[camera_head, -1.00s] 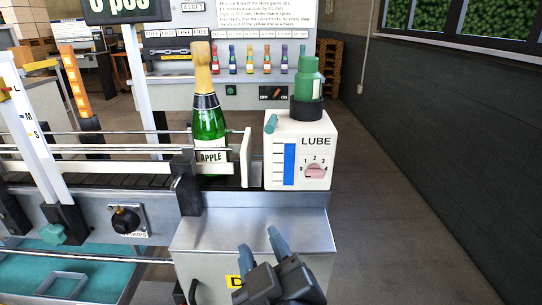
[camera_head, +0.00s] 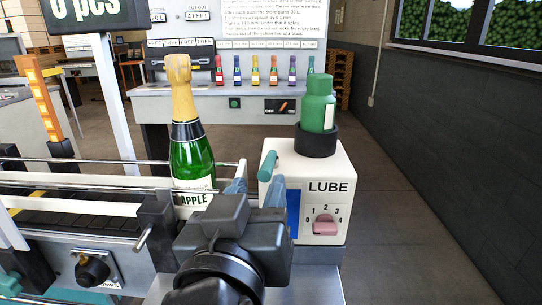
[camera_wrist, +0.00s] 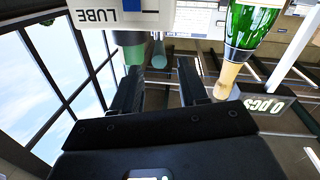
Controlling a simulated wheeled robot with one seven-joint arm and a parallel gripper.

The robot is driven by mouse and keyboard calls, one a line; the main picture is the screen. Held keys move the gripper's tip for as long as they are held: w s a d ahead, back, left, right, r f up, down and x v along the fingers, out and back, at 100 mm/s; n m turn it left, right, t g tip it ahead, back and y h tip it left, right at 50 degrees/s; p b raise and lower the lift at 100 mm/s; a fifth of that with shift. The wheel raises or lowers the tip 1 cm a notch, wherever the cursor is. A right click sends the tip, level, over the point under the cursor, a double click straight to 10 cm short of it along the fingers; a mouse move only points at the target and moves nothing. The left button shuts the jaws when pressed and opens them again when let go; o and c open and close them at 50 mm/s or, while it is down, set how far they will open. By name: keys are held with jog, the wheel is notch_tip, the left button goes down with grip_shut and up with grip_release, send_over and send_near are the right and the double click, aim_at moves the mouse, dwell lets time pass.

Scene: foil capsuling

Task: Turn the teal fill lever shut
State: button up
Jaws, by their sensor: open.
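The teal fill lever (camera_head: 267,165) is a short rounded handle at the upper left edge of the white LUBE box (camera_head: 318,165). In the upside-down wrist view the lever (camera_wrist: 158,52) shows beyond the fingers, in line with the gap between them. My gripper (camera_head: 255,190) is open, with its blue-grey fingertips just below the lever in the head view. The wrist view shows its two dark fingers apart with nothing between them (camera_wrist: 160,76). I see no clear contact with the lever. My gripper hides the lower left of the box and part of its blue gauge.
A green bottle (camera_head: 318,103) stands in a black collar on the box. A pink dial (camera_head: 325,225) is on its front. A gold-topped APPLE bottle (camera_head: 190,140) stands on the conveyor close at the left. Open floor (camera_head: 440,220) lies to the right.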

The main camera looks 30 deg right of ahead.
aim_at(268, 161)
jog(key=p+x, duration=0.1)
jog(key=x, duration=0.6)
jog(key=shift+w+d, duration=0.1)
jog(key=shift+w, duration=0.05)
jog(key=shift+c, duration=0.3)
grip_shut()
